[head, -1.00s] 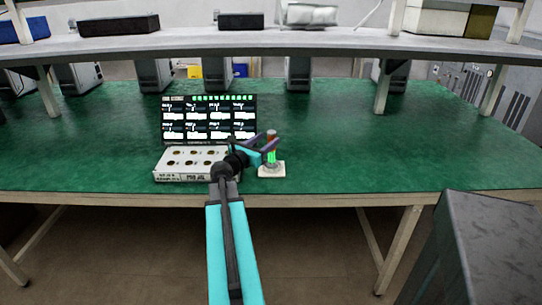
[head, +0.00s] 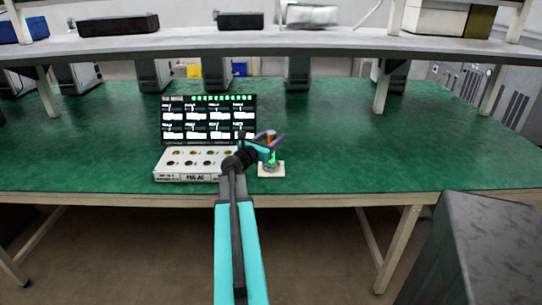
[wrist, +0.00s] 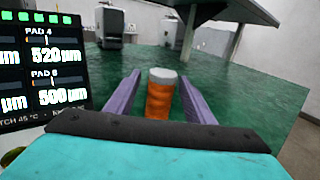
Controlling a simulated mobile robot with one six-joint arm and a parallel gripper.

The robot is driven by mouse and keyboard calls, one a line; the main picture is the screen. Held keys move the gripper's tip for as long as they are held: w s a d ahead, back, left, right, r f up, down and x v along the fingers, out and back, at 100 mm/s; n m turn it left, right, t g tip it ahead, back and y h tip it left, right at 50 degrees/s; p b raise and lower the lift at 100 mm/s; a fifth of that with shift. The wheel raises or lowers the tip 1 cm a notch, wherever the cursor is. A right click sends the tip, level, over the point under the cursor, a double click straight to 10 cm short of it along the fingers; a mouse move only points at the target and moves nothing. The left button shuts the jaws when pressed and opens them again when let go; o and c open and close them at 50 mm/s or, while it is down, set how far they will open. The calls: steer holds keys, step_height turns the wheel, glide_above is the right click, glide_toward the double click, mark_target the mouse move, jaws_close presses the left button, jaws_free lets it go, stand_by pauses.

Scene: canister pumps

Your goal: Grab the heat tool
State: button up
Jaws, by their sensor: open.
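The heat tool looks like a small upright cylinder with an orange body and a pale top; in the wrist view the tool (wrist: 161,95) stands between my two purple fingers. My gripper (wrist: 160,92) is open, with a finger on each side of the tool and visible gaps. In the head view my gripper (head: 275,143) partly covers the tool. Its lower part is hidden in the wrist view.
A white jig box with several round holes (head: 186,164) sits left of my gripper. Behind it stands a black display panel (head: 208,118) with readouts. A shelf (head: 300,43) crosses above the back of the green bench (head: 400,150). The bench to the right is clear.

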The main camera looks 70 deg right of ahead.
steer(key=shift+x, duration=1.35)
jaws_close()
